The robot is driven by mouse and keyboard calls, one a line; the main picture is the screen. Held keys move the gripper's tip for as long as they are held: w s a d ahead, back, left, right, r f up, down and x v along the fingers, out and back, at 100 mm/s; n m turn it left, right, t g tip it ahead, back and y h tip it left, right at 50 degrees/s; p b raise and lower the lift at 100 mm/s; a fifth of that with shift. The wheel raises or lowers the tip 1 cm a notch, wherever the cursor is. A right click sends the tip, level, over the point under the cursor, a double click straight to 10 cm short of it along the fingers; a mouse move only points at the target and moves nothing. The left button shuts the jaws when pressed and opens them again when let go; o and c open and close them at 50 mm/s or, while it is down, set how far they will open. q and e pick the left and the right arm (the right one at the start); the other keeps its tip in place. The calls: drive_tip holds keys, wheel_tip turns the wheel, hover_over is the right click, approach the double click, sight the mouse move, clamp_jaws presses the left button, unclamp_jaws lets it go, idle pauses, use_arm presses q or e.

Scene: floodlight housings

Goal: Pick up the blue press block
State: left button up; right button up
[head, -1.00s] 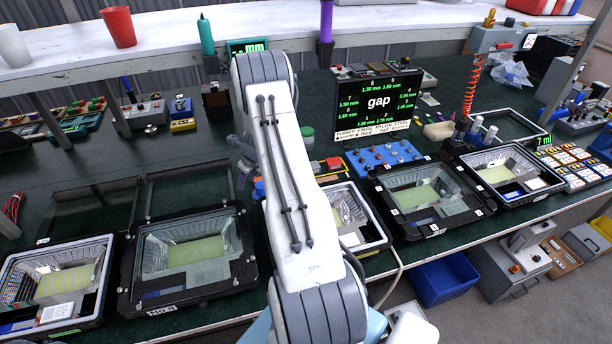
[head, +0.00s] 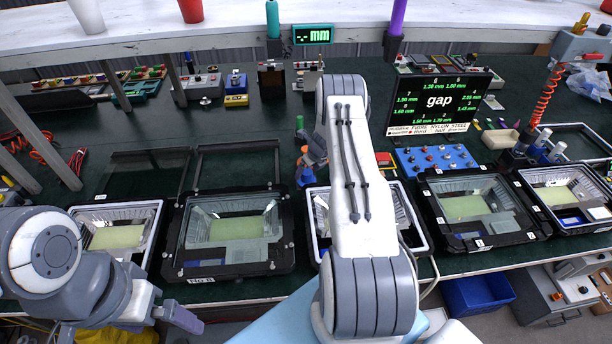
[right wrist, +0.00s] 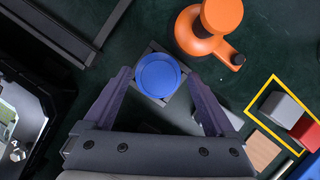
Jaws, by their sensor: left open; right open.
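A round blue block (right wrist: 158,75), which looks like the press block, sits on a small dark square base in the right wrist view. My right gripper (right wrist: 160,78) is open, with one purple finger on each side of the blue block and nothing held. I cannot tell from this view how high the fingers are above it. In the head view my right arm hides most of this spot, though a bit of blue and orange (head: 305,178) shows beside the arm. My left gripper (head: 183,317) is low at the left in the head view, with a purple finger showing and nothing seen in it.
An orange round-topped tool (right wrist: 208,32) stands close to the blue block. A yellow outline (right wrist: 262,88) with grey and red blocks lies to the right. A dark housing (right wrist: 20,110) is at the left. In the head view, several floodlight housings (head: 230,270) line the front edge.

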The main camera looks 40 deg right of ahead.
drive_tip(key=shift+x, duration=0.85)
drive_tip(key=shift+w, duration=0.1)
clamp_jaws()
drive_tip(key=shift+r, duration=0.15)
